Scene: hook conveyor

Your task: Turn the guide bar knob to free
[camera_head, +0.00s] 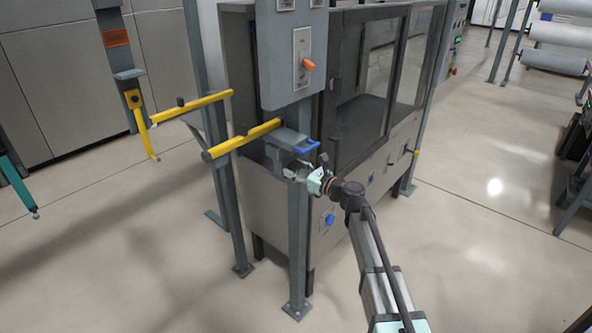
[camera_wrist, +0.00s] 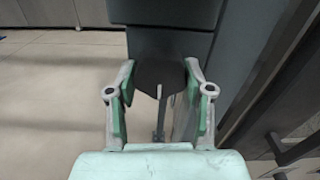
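Two yellow guide bars stand out to the left of the grey posts in the head view, a near one (camera_head: 242,139) and a far one (camera_head: 195,106). A small black knob (camera_head: 180,101) is on the far bar. The near bar meets a grey block (camera_head: 288,139) with a blue lever (camera_head: 306,147). My gripper (camera_head: 290,172) is just below this block, by the front post. In the wrist view my gripper (camera_wrist: 160,92) is open, with a dark rounded part (camera_wrist: 160,72) between or beyond its fingers. I cannot tell whether they touch it, or which knob it is.
A switch panel with an orange knob (camera_head: 308,64) is above the block. Yellow and teal hooks hang at left.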

